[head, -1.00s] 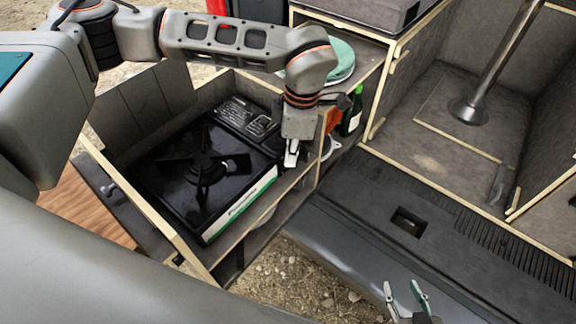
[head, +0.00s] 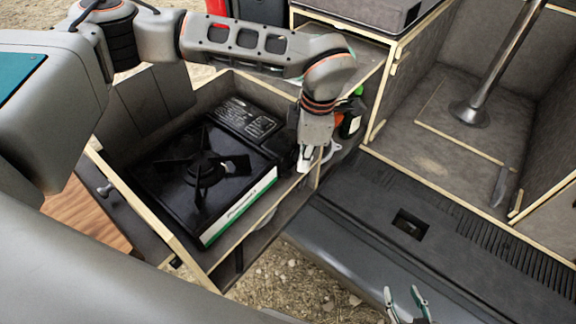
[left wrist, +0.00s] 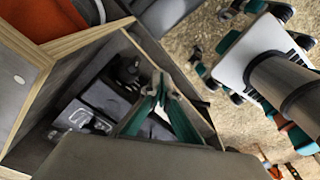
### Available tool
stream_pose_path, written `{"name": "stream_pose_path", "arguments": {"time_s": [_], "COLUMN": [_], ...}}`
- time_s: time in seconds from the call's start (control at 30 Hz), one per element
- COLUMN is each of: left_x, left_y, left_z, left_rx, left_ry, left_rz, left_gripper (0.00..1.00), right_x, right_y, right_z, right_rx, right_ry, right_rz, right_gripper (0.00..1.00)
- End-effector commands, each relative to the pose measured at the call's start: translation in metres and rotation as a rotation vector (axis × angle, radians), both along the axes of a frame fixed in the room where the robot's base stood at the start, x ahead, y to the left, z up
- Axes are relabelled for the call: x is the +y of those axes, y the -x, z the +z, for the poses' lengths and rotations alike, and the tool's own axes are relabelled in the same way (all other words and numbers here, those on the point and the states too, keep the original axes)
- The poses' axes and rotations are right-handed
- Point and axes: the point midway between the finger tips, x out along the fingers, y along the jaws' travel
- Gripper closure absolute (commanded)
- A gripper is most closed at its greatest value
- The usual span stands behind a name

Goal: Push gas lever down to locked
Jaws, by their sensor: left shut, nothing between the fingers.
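A black portable gas stove (head: 185,205) with a green and white front strip sits in a wood-edged drawer. It also shows in the left wrist view (left wrist: 110,97). I cannot make out the gas lever or its position. My left gripper (head: 304,165) is shut and empty, pointing down just off the stove's right end, above the drawer's edge. Its teal fingers meet in the left wrist view (left wrist: 160,82). My right gripper (head: 403,293) is at the bottom of the head view, its fingers apart, empty and away from the stove.
The drawer's wooden edge (head: 150,220) surrounds the stove. The dark bumper sill (head: 390,225) lies to the right. A metal post (head: 500,65) rises from the van floor. Gravel lies below.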

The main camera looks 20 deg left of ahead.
Motion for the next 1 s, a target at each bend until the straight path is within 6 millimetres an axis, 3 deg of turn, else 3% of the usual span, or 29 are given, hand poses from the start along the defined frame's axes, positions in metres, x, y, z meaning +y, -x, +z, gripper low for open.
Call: {"name": "stream_pose_path", "arguments": {"time_s": [0.37,0.47,0.8,1.0], "left_x": [-0.001,-0.002,-0.009,-0.011], "left_y": [-0.001,-0.002,-0.004,-0.004], "left_z": [0.006,0.018,0.085,0.111], "left_rx": [-0.002,-0.003,-0.005,-0.003], "left_ry": [0.000,0.001,0.001,0.000], "left_rz": [0.001,0.000,0.001,0.001], "left_gripper": [1.00,1.00,1.00,1.00], "right_x": [-0.001,-0.001,-0.001,0.000], "right_y": [0.001,0.001,0.001,0.001], "right_z": [-0.001,-0.001,-0.001,-0.001], "right_rx": [0.003,0.002,0.002,0.002], "right_ry": [0.004,0.003,0.001,0.001], "right_rz": [0.000,0.001,0.000,0.000], "right_gripper": [0.60,0.60,0.60,0.60]}}
